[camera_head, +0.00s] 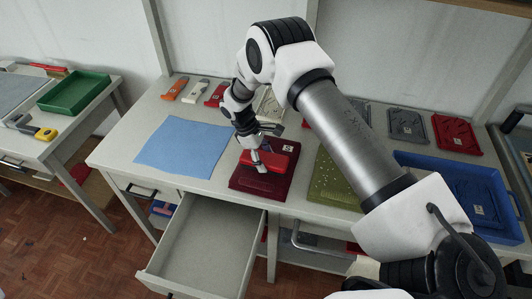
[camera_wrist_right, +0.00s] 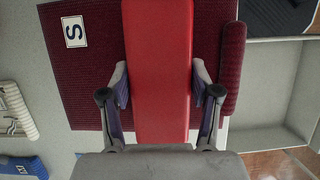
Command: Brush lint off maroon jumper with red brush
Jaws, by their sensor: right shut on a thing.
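The maroon jumper (camera_head: 262,186) lies folded near the front edge of the table, with a white S label at one corner. It also fills much of the right wrist view (camera_wrist_right: 90,85). My right gripper (camera_head: 257,164) is above the jumper and shut on the red brush (camera_head: 277,161). In the right wrist view the fingers grip both sides of the long red brush (camera_wrist_right: 158,60), which lies across the jumper. The brush's underside is hidden, so I cannot tell whether it touches the cloth. No lint shows on the visible jumper. My left gripper is out of view.
A blue cloth (camera_head: 185,147) lies to the left and a speckled olive garment (camera_head: 333,182) to the right. An open, empty drawer (camera_head: 205,245) juts out in front. A blue tray (camera_head: 414,161) holds dark blue garments. Orange, white and red items line the back.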

